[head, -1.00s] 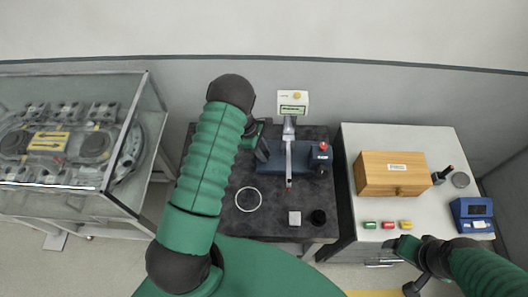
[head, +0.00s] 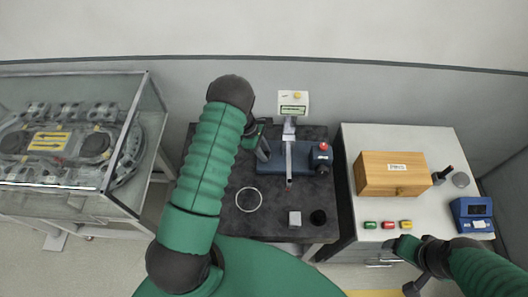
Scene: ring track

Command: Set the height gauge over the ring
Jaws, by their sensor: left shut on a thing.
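The height gauge (head: 289,158) stands upright on the dark granite plate (head: 214,206), with a blue base, a pale column and a small display head on top. A thin silver ring (head: 249,199) lies flat on the plate, left of and nearer than the gauge. My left gripper (head: 262,150) is shut on the height gauge at the left side of its blue base; my arm partly hides the grip. My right gripper (head: 400,248) is at the front edge of the right-hand bench, away from the gauge; its jaws are too small to read.
A white block (head: 294,218) and a black cylinder (head: 318,217) stand at the plate's front. A wooden box (head: 391,174), coloured blocks (head: 388,225) and a blue device (head: 472,214) sit on the right bench. A glass-covered machine (head: 68,143) stands left.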

